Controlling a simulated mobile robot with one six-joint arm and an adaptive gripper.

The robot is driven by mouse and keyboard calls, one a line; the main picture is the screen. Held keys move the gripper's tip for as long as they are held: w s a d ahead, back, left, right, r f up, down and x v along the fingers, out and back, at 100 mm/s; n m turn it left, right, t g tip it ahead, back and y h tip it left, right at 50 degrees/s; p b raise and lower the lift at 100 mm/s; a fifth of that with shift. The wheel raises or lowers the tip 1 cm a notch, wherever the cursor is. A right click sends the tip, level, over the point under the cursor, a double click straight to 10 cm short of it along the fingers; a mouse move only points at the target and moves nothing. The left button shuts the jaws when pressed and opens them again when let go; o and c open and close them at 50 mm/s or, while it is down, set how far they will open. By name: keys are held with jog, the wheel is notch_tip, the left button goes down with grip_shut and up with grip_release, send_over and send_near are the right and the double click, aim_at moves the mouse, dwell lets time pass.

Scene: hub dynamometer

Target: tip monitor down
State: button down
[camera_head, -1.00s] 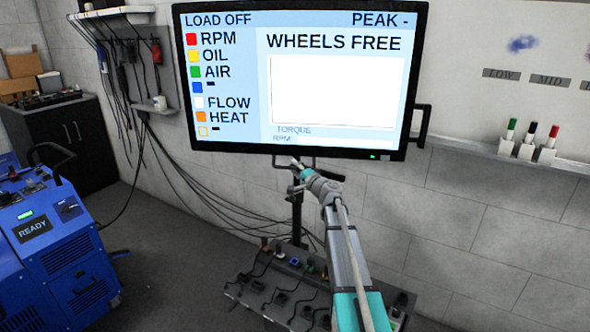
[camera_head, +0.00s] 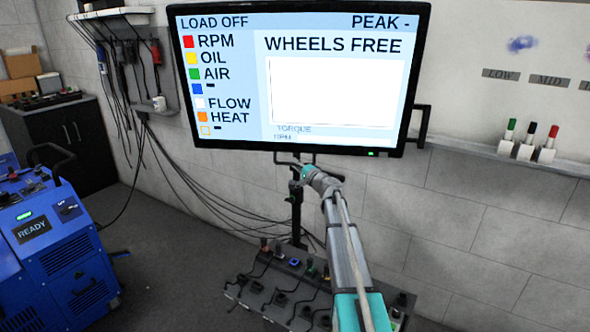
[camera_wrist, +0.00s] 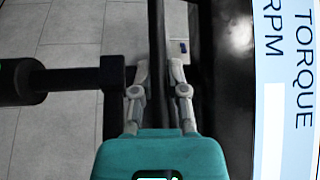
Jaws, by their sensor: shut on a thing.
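The monitor (camera_head: 290,80) is a large black-framed screen on a stand (camera_head: 297,210). It reads "LOAD OFF" and "WHEELS FREE", and its top leans toward the head camera. A thin dark bar (camera_head: 290,163) runs under its lower edge. My gripper (camera_head: 304,170) is at this bar, below the screen's middle. In the wrist view my gripper (camera_wrist: 159,70) has its fingers on both sides of a dark bar (camera_wrist: 157,45), shut on it. The monitor's lower edge and part of its screen (camera_wrist: 290,60) show at the right there. The finger contact is partly hidden in the head view.
A blue machine marked READY (camera_head: 55,240) stands at left. A grey box with plugs and cables (camera_head: 275,285) is on the floor below the monitor. A wall ledge (camera_head: 490,150) with coloured markers is at right. Cables hang at left.

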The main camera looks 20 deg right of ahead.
jog(key=shift+w+d, duration=0.4)
jog(key=shift+w, duration=0.4)
jog(key=c, duration=0.6)
grip_release()
jog(key=shift+c, duration=0.2)
jog(key=shift+s, duration=0.1)
